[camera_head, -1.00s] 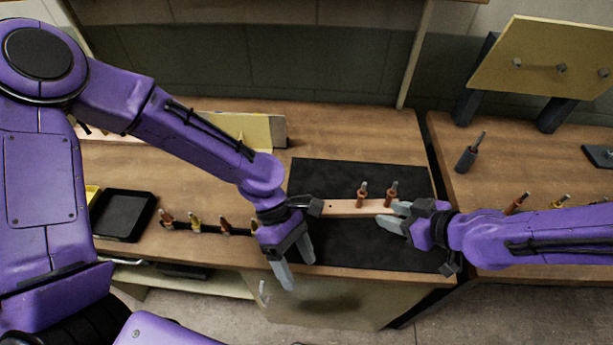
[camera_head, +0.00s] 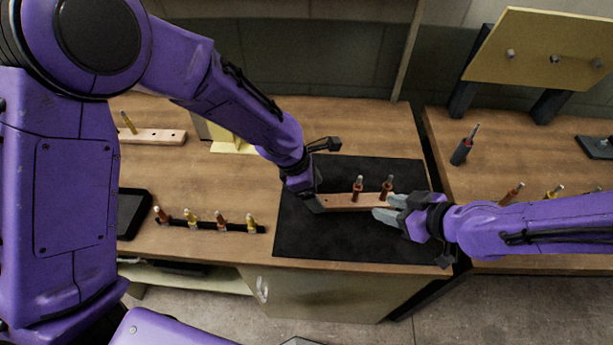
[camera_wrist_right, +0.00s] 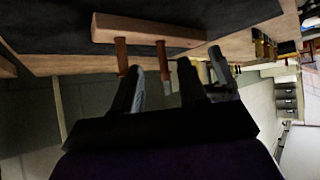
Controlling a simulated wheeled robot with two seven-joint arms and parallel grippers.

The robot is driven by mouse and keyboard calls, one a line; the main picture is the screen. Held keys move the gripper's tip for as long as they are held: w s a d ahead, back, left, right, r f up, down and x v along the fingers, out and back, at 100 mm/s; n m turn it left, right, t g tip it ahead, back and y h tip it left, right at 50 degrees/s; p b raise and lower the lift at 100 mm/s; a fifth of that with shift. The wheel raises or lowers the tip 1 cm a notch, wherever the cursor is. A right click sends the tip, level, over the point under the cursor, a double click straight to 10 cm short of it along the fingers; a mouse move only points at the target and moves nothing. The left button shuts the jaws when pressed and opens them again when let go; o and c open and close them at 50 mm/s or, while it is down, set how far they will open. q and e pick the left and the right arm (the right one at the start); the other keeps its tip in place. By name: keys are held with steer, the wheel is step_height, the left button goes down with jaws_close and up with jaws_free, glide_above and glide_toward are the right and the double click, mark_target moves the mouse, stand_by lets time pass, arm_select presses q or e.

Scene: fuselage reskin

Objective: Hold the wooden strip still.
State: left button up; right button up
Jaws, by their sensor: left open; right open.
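The wooden strip (camera_head: 350,202) lies on the black mat (camera_head: 300,235), with two copper-coloured fasteners (camera_head: 372,187) standing in it. It also shows in the right wrist view (camera_wrist_right: 145,31), beyond the fingers. Contact there is unclear.
A row of fasteners (camera_head: 205,224) and a black tray (camera_head: 132,212) are left of the mat. A second wooden strip (camera_head: 152,135) lies at the back left. A yellow panel (camera_head: 540,50) stands over the right bench. The mat's front is clear.

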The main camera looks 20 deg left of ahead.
mark_target(322, 200)
arm_select(q)
steer(key=x, duration=0.3)
steer(key=shift+d+f, duration=0.1)
